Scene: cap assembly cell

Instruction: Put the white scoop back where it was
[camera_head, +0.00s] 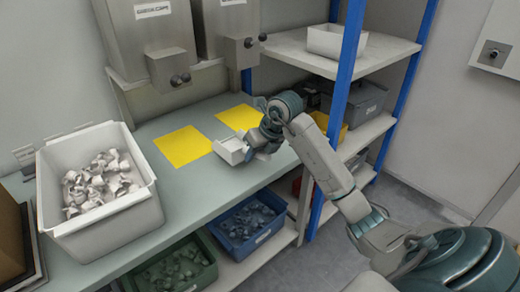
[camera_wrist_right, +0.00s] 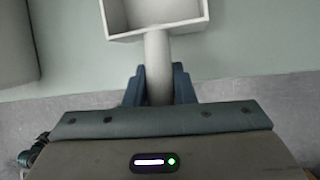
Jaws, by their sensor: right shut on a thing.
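The white scoop (camera_head: 230,151) is a square open box with a round handle. In the head view it is at the front part of the bench (camera_head: 190,215), close to the right yellow mat. My right gripper (camera_head: 257,141) is shut on its handle. In the right wrist view the scoop (camera_wrist_right: 157,55) points away from me, its handle between the two blue fingers (camera_wrist_right: 158,88), and its box looks empty. I cannot tell whether the scoop touches the bench. My left gripper does not show.
A white bin (camera_head: 100,225) of white caps stands at the left of the bench. Two yellow mats (camera_head: 183,146) (camera_head: 240,117) lie flat behind the scoop. A blue shelf post (camera_head: 347,70) stands near my right arm. Grey dispensers (camera_head: 150,40) hang at the back. Bench between bin and scoop is clear.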

